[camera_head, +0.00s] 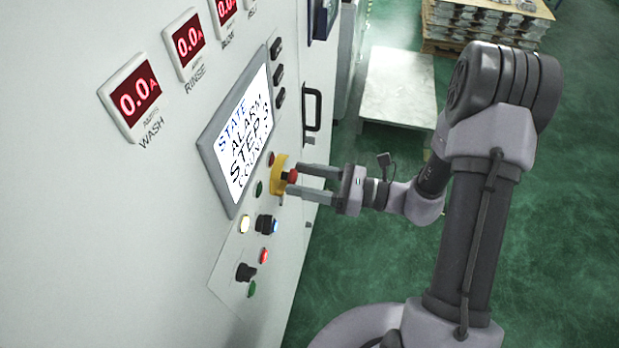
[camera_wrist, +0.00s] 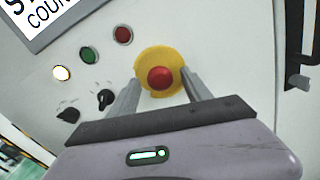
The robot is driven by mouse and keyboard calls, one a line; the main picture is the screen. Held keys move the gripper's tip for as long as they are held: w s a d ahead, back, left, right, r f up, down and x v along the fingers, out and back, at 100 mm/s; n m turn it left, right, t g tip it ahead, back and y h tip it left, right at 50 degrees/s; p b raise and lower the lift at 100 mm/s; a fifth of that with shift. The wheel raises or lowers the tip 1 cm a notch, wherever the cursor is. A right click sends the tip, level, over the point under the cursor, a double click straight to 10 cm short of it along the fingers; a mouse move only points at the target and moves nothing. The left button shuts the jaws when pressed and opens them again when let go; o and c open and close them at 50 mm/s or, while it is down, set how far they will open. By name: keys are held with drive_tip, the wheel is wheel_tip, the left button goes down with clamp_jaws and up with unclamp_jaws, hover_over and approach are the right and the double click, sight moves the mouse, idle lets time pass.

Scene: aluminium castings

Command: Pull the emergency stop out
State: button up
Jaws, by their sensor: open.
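The emergency stop is a red mushroom button (camera_head: 291,176) on a yellow round base (camera_head: 279,172), on the control panel of the white cabinet. In the wrist view the red button (camera_wrist: 161,77) sits in the middle of the yellow disc (camera_wrist: 150,61). My gripper (camera_head: 296,180) is open, with its two fingers pointing at the panel. In the wrist view the fingers of my gripper (camera_wrist: 158,88) lie to the left and right of the red button, with gaps on both sides. Whether the fingertips touch the panel cannot be told.
A screen (camera_head: 237,133) reading STATE ALARM is left of the stop. Around it are a red button (camera_wrist: 122,35), a green button (camera_wrist: 90,55), a lit white button (camera_wrist: 61,73) and black knobs (camera_wrist: 105,98). A black door handle (camera_head: 312,107) is at right. Green floor is open behind my arm.

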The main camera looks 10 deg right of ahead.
drive_tip(key=shift+d, duration=0.1)
drive_tip(key=v, duration=1.7)
drive_tip(key=shift+d, duration=0.1)
drive_tip(key=s+a+f+n+h+b, duration=0.3)
drive_tip(key=s+a+n+h+b, duration=0.2)
drive_tip(key=n+b, duration=0.5)
drive_tip(key=s+a+f+n+h+b, duration=0.3)
drive_tip(key=s+a+n+h+b, duration=0.2)
drive_tip(key=n+h+b, duration=0.5)
drive_tip(key=shift+s, duration=0.35)
